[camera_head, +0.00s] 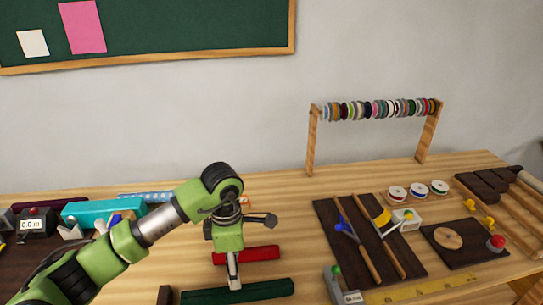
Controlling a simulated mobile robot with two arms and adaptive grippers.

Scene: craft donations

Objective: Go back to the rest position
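My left arm reaches in from the lower left over the wooden table. Its gripper (234,272) points down between a red bar (262,253) and a dark green bar (262,291), close to the green bar. I see the gripper nearly edge-on, so I cannot tell whether it is open or shut, or whether it touches the green bar. My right gripper is not in view.
A wooden rack with several coloured rings (380,109) stands at the back right. A dark board with tools (325,212), white spools (397,192), a board with a wooden disc (447,237) and a yellow ruler (424,288) lie right. A teal case (88,213) lies left.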

